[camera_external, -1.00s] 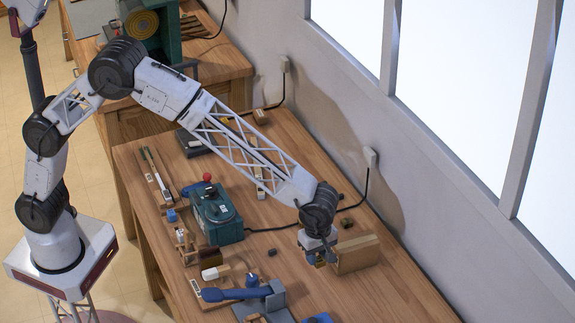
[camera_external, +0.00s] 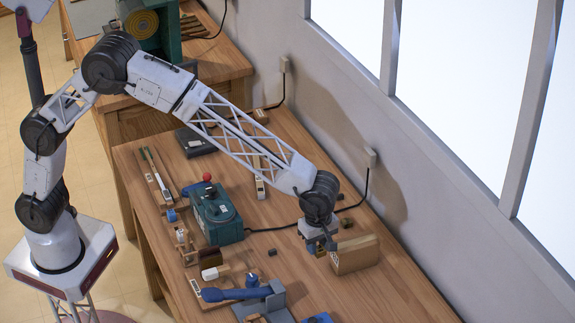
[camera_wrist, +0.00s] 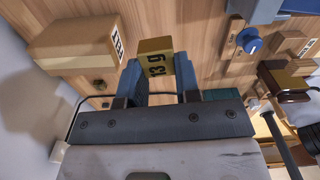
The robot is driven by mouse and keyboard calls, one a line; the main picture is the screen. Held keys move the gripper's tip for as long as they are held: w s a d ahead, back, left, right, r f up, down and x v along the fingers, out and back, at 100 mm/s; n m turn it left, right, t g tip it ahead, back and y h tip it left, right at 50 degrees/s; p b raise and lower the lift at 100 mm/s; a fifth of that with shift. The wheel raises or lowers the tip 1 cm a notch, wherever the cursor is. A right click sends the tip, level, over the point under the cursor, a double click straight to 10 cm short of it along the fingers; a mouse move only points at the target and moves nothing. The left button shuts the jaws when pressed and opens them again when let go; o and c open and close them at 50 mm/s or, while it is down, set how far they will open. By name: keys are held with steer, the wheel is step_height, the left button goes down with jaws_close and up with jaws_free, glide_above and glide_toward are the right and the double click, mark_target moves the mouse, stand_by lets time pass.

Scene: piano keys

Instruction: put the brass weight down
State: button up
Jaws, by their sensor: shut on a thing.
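The brass weight (camera_wrist: 155,62) is a small yellow block with dark markings on its face. In the wrist view it sits between the two blue fingers of my gripper (camera_wrist: 159,78), which is shut on it. In the external view my gripper (camera_external: 322,246) points down over the bench, close to the left end of a cardboard box. Only a small part of the weight (camera_external: 319,253) shows there, under the fingers. I cannot tell whether its underside touches the bench.
The cardboard box (camera_external: 356,255) stands just right of my gripper. A small dark green block (camera_external: 347,223) lies behind it. A teal machine (camera_external: 217,215) and a blue-handled tool (camera_external: 236,294) are to the left. Bare bench (camera_external: 395,285) lies at the front right.

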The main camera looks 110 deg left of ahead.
steer(key=s+a+n, duration=0.2)
steer(key=s+a, duration=0.5)
steer(key=a, duration=0.5)
steer(key=s+a+r+n, duration=0.1)
steer(key=s+a, duration=0.7)
steer(key=a, duration=0.5)
steer(key=s+a+n, duration=0.2)
steer(key=s+a, duration=0.5)
steer(key=a, duration=0.5)
steer(key=s+a+n, duration=0.2)
steer(key=s+a, duration=0.6)
steer(key=s, duration=0.3)
steer(key=s+a+n, duration=0.1)
steer(key=s+a, duration=0.7)
steer(key=s, duration=0.3)
steer(key=f, duration=0.6)
steer(key=s+f, duration=0.1)
steer(key=f, duration=0.3)
steer(key=shift+d, duration=0.15)
steer(key=w+a, duration=0.3)
steer(key=a, duration=0.1)
steer(key=w+a+f, duration=0.1)
steer(key=w+a, duration=0.2)
steer(key=a, duration=0.1)
steer(key=w+a, duration=0.3)
steer(key=a, duration=0.2)
steer(key=shift+w+f, duration=0.15)
steer(key=shift+f, duration=0.15)
